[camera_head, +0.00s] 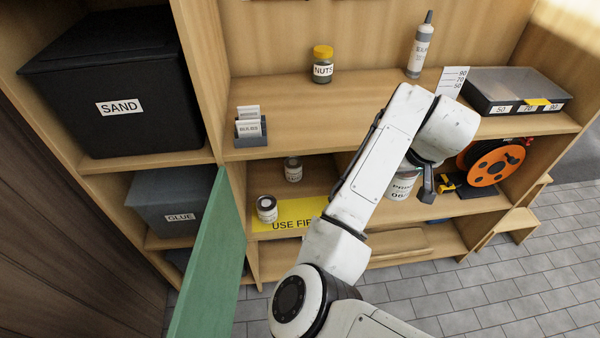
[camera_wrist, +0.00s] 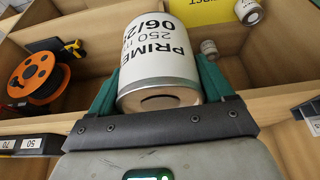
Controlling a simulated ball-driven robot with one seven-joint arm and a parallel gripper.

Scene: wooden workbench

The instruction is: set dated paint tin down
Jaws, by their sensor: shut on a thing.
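The paint tin (camera_wrist: 155,58) has a white label reading "PRIME…", "250 m…" and "06/2…", partly cut off. In the wrist view it sits between the green fingers of my gripper (camera_wrist: 158,85), which is shut on it. In the head view the tin (camera_head: 402,186) shows below my wrist at the middle shelf's level, partly hidden by my gripper (camera_head: 427,180). I cannot tell whether its base touches a surface. A yellow mat reading "USE FI…" (camera_head: 290,215) lies to the left on that shelf; it also shows in the wrist view (camera_wrist: 205,10).
Two small labelled jars stand at the mat, one at its left end (camera_head: 267,208) and one behind it (camera_head: 293,170). An orange spool (camera_head: 488,163) is at the right. A jar of nuts (camera_head: 322,65) stands above. A green door panel (camera_head: 210,260) stands open at the left.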

